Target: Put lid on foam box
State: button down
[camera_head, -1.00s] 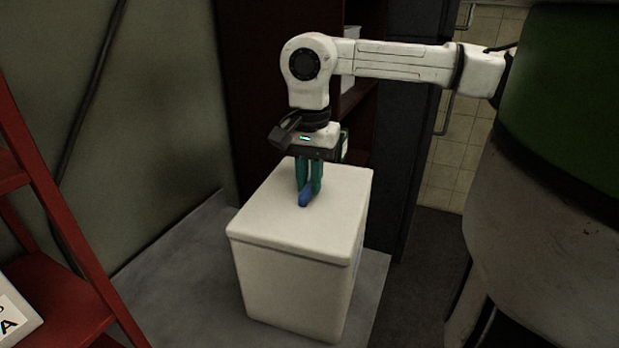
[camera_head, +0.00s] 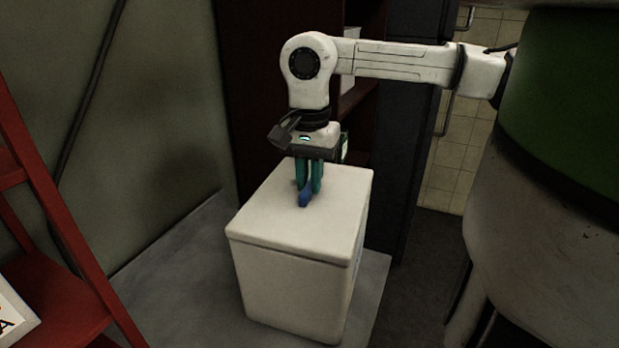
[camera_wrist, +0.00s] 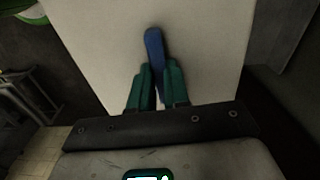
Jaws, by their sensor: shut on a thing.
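The white foam box (camera_head: 290,302) stands upright on a grey slab. Its white lid (camera_head: 268,229) lies over the top, with a thin seam between lid and box along the front. A blue handle (camera_head: 305,197) stands on the middle of the lid. My gripper (camera_head: 308,188) points straight down, with its green fingers shut on the blue handle. In the wrist view the fingers (camera_wrist: 157,78) close around the near part of the blue handle (camera_wrist: 154,46), above the white lid (camera_wrist: 205,40). The inside of the box is hidden.
A red shelf or ladder frame (camera_head: 70,240) stands at the left, with a white sign on it. A dark cabinet (camera_head: 262,90) stands right behind the box. The grey slab (camera_head: 190,265) has free room left of the box.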

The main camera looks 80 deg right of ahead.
jog(key=c, duration=0.5)
grip_release()
jog(key=shift+c, duration=0.2)
jog(key=shift+r, duration=0.1)
jog(key=shift+r+p, duration=1.9)
jog(key=shift+r, duration=1.5)
jog(key=shift+c, duration=0.2)
grip_shut()
